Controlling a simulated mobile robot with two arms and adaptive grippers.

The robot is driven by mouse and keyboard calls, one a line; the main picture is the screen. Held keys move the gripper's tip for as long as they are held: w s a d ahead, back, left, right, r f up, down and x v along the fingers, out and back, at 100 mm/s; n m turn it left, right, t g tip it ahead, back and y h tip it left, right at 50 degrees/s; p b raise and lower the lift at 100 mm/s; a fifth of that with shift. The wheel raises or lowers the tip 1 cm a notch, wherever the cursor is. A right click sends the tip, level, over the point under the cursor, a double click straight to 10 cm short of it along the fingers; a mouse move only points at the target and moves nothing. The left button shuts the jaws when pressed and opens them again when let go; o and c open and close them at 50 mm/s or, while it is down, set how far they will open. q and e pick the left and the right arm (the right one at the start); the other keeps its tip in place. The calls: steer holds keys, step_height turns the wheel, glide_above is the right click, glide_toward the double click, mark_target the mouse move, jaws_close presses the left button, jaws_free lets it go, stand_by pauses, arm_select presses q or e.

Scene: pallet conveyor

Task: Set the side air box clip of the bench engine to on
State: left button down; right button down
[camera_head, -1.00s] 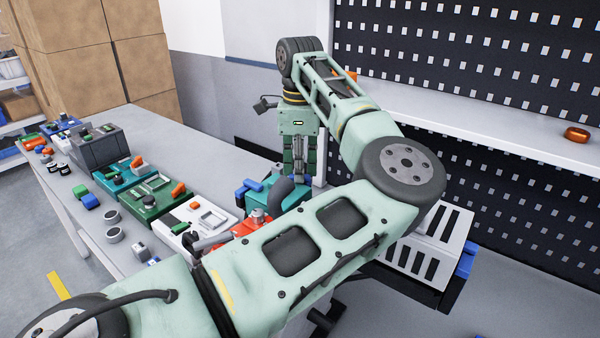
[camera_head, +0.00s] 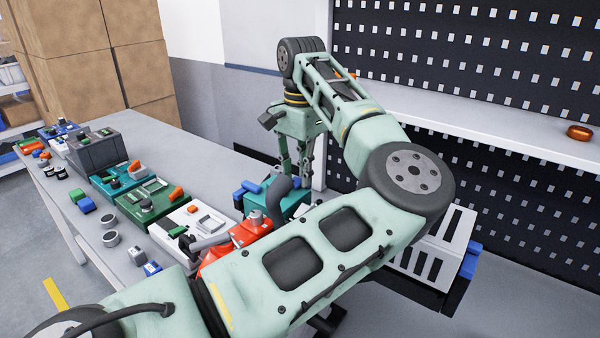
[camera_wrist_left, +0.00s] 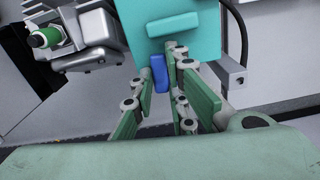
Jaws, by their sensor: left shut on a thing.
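The bench engine stands at the right end of the bench, with a red body (camera_head: 250,233), a grey pipe and a teal air box (camera_head: 292,203). The air box also shows at the top of the left wrist view (camera_wrist_left: 148,38), with a raised teal bar on its face. A small blue clip (camera_wrist_left: 159,73) sits at its lower edge. My left gripper (camera_head: 297,183) points down at the air box. In the left wrist view, its green fingers stand on both sides of the blue clip and are shut on it. My right gripper is not in view.
Teal, green and white panels with knobs line the bench (camera_head: 195,145) to the left. A white slotted box (camera_head: 436,240) stands to the right, partly behind my arm. A shelf with an orange part (camera_head: 578,132) and perforated boards are behind. My arm hides part of the engine.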

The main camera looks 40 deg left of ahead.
arm_select(q)
steer(key=shift+w+r+n, duration=0.1)
steer(key=shift+r+n, duration=0.1)
steer(key=shift+n, duration=0.4)
steer(key=c, duration=1.7)
jaws_free()
steer(key=shift+d+f, duration=0.1)
step_height(320, 180, up, 12)
